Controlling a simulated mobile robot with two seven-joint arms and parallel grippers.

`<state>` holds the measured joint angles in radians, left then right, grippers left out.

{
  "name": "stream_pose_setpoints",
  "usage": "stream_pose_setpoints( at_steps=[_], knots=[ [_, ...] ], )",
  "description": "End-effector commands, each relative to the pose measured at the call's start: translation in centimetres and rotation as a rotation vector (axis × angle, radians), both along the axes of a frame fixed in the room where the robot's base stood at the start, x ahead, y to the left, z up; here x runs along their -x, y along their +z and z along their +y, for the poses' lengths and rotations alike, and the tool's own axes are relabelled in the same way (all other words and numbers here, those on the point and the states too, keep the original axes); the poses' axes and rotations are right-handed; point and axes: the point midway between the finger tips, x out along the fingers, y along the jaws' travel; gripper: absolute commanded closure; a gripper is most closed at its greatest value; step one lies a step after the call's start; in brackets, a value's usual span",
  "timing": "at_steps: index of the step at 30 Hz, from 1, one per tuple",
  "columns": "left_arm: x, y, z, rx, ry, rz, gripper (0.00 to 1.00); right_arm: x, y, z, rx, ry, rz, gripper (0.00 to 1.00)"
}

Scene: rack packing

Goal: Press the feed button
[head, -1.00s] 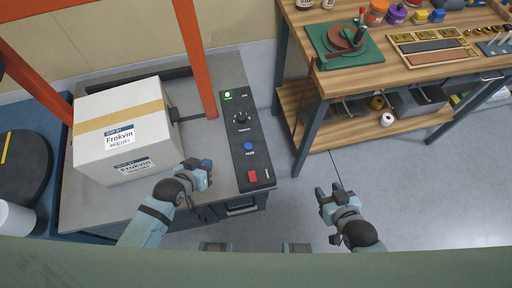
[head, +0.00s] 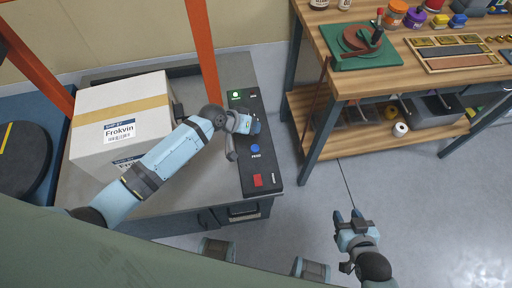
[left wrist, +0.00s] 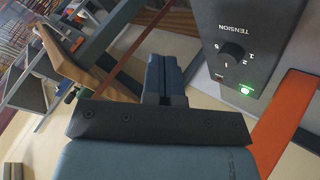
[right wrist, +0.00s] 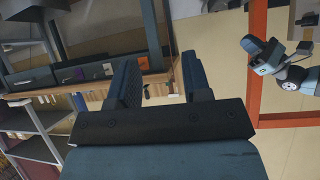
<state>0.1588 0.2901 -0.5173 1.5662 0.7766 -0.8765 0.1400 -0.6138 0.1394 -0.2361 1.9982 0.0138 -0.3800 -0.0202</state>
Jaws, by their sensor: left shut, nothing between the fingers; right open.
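The black control panel (head: 247,97) runs along the right side of the grey machine top. Its blue button (head: 255,148), labelled feed, shows in the head view. A red switch (head: 258,181) sits at the panel's near end and a green lit lamp (head: 236,96) at the far end. My left gripper (head: 254,126) is shut and empty, over the panel just beyond the blue button and covering the knob area. In the left wrist view the tension knob (left wrist: 231,52) shows, beside the shut fingers (left wrist: 163,76). My right gripper (head: 349,219) is open and empty over the floor.
A wooden workbench (head: 352,76) with tools and jars stands at right. Clear floor (head: 325,185) lies between them.

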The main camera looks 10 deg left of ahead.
Motion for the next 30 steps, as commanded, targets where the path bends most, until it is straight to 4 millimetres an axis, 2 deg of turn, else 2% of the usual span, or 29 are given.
stream_pose_setpoints(
  at_steps=[5, 16, 24, 30],
  knots=[
    [0.0, -0.8, 0.0, 0.0, 0.001, -0.001, 1.0, 0.0, -0.9, -0.1, -0.001, -0.002, 0.003, 0.55],
    [0.0, -6.1, 0.0, 0.0, 0.002, -0.002, 1.0, -0.2, -5.6, 0.2, -0.032, -0.024, 0.051, 0.55],
    [0.0, -8.3, 0.0, -0.001, 0.0, -0.001, 1.0, -1.1, -5.2, 0.6, -0.051, -0.031, 0.036, 0.55],
    [0.0, -8.8, 0.0, 0.0, 0.0, -0.002, 1.0, -1.2, -5.0, 0.9, -0.054, -0.028, 0.029, 0.55]
  ],
)
